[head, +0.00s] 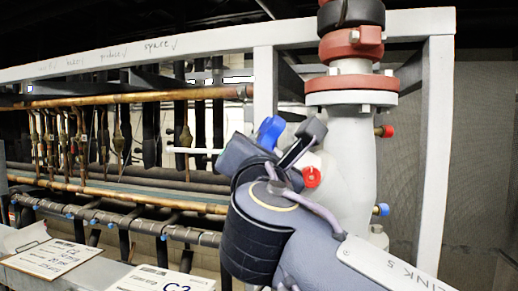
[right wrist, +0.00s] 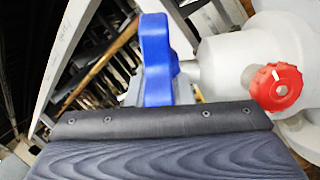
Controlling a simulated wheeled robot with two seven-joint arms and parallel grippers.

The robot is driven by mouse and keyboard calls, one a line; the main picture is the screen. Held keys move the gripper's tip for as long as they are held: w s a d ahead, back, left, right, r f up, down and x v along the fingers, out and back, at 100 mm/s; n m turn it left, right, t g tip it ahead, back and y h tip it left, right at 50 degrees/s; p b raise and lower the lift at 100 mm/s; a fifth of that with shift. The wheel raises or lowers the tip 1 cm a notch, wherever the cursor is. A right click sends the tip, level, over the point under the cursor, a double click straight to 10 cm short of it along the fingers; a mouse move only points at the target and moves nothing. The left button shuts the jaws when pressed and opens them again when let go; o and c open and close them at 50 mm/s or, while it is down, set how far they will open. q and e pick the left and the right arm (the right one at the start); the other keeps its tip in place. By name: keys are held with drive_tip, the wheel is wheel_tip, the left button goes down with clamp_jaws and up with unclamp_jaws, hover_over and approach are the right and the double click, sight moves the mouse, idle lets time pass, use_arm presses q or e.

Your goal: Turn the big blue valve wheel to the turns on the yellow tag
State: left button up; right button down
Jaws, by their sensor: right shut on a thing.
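The blue valve wheel (head: 270,132) shows in the head view just above my right wrist, in front of the white pipe; only part of it is in sight. In the right wrist view the blue wheel (right wrist: 157,62) stands edge-on, straight ahead of my gripper's dark body. My right gripper (head: 277,148) is shut on the wheel; its fingertips are largely hidden. My left gripper is in neither view. I cannot make out a yellow tag in these frames.
A red knob (head: 312,177) sits close right of my gripper; it also shows in the right wrist view (right wrist: 276,87). The white pipe (head: 350,150) carries a red cap (head: 388,131) and a blue cap (head: 382,209). A grey frame post (head: 432,150) stands right. White cards (head: 55,258) lie lower left.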

drive_tip(key=n+g+y, duration=0.2)
drive_tip(key=g+y, duration=0.1)
drive_tip(key=shift+d+r+g, duration=0.2)
drive_tip(key=shift+r+g, duration=0.1)
drive_tip(key=shift+r, duration=0.05)
drive_tip(key=g, duration=0.1)
drive_tip(key=n+g+y, duration=0.2)
drive_tip(key=g, duration=0.1)
drive_tip(key=shift+w+d+r, duration=0.1)
drive_tip(key=shift+r, duration=0.15)
drive_tip(key=shift+g, duration=0.3)
drive_tip(key=c, duration=1.3)
unclamp_jaws()
drive_tip(key=v, duration=0.7)
drive_tip(key=shift+s+d+r, duration=0.1)
drive_tip(key=shift+s+d, duration=0.2)
